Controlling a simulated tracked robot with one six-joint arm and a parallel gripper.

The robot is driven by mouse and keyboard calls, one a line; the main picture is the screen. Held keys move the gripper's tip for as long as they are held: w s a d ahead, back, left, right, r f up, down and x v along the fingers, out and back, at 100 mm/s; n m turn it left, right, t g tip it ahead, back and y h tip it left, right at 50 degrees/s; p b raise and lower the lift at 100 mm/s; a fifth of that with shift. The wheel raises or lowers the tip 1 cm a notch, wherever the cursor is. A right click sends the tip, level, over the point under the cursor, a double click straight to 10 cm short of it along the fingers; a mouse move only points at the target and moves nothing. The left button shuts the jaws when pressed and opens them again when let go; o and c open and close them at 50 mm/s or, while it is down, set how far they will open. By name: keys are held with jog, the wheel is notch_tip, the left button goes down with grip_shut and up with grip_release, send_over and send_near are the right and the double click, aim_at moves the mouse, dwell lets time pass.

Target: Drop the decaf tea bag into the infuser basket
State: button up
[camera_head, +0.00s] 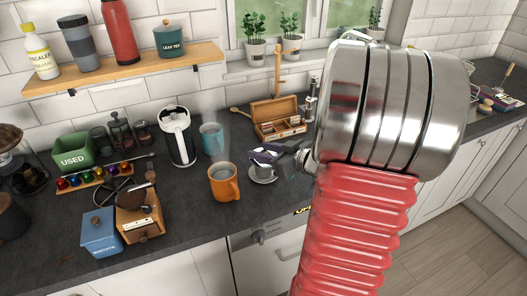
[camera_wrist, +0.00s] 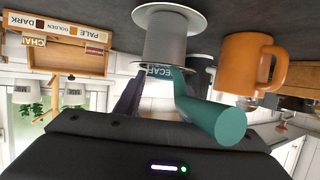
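My gripper (camera_wrist: 157,90) shows two dark fingers in the wrist view, which is upside down. They close on the decaf tea bag (camera_wrist: 160,70), whose label partly shows as "ECAF". The grey cylindrical infuser basket (camera_wrist: 167,40) stands upright on its saucer-like base, right by the fingertips. The bag appears at the basket's open rim; I cannot tell whether any part is inside. In the head view my gripper (camera_head: 277,154) is small and dark, just above the basket (camera_head: 263,171). My arm hides what is to the right.
The orange mug (camera_head: 223,182) stands close to the left of the basket. An open wooden tea box (camera_head: 272,111) is behind the basket. The worktop's front edge is near.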

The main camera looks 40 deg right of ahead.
jog(key=o, duration=0.4)
jog(key=v, duration=1.3)
jog(key=shift+s, duration=0.4)
jog(key=shift+w+d+r, duration=0.1)
jog(key=shift+d+r, duration=0.05)
dwell(0.9)
